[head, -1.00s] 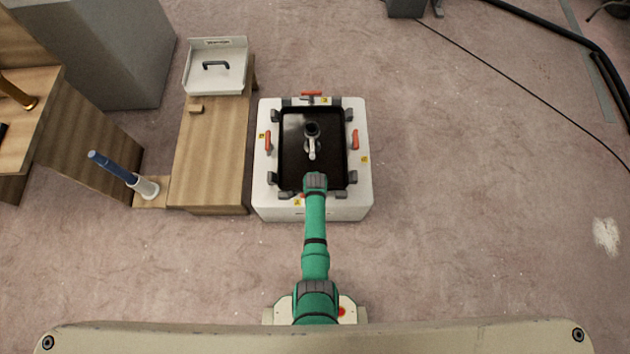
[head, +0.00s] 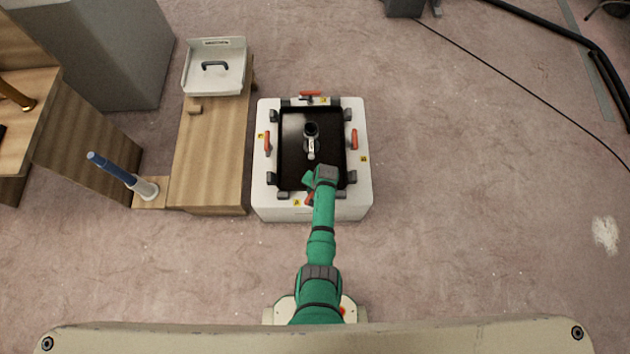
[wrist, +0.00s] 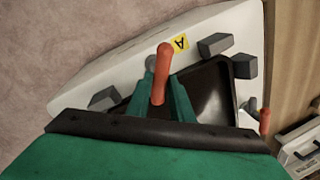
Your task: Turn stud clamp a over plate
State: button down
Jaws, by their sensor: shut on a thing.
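Stud clamp a is an orange-red handle (wrist: 160,75) beside the yellow A label (wrist: 181,43) on the white box rim. In the wrist view my gripper (wrist: 163,92) has its green fingers on either side of this handle, shut on it. The handle lies slantwise, one end towards the white rim, the other towards the dark plate. The dark plate (head: 295,160) sits inside the white box (head: 262,195) in the head view. There the clamp's handle (head: 309,198) shows only in part beside my arm, and my fingertips are hidden.
Other orange clamps stand at the left (head: 267,142), right (head: 354,139) and far side (head: 311,94) of the plate. Grey blocks line its edges. A fitting (head: 311,132) stands mid-plate.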

jog(key=n, duration=0.4)
jog(key=w+n+g, duration=0.1)
jog(key=n, duration=0.1)
jog(key=shift+a+r, duration=0.1)
jog(key=shift+n, duration=0.4)
jog(key=c, duration=1.6)
grip_release()
jog(key=shift+s, duration=0.1)
jog(key=shift+r, duration=0.25)
jog(key=r, duration=0.3)
jog(key=d+r, duration=0.1)
jog(key=r, duration=0.2)
jog(key=d+r, duration=0.1)
jog(key=r, duration=0.3)
jog(key=shift+f, duration=0.1)
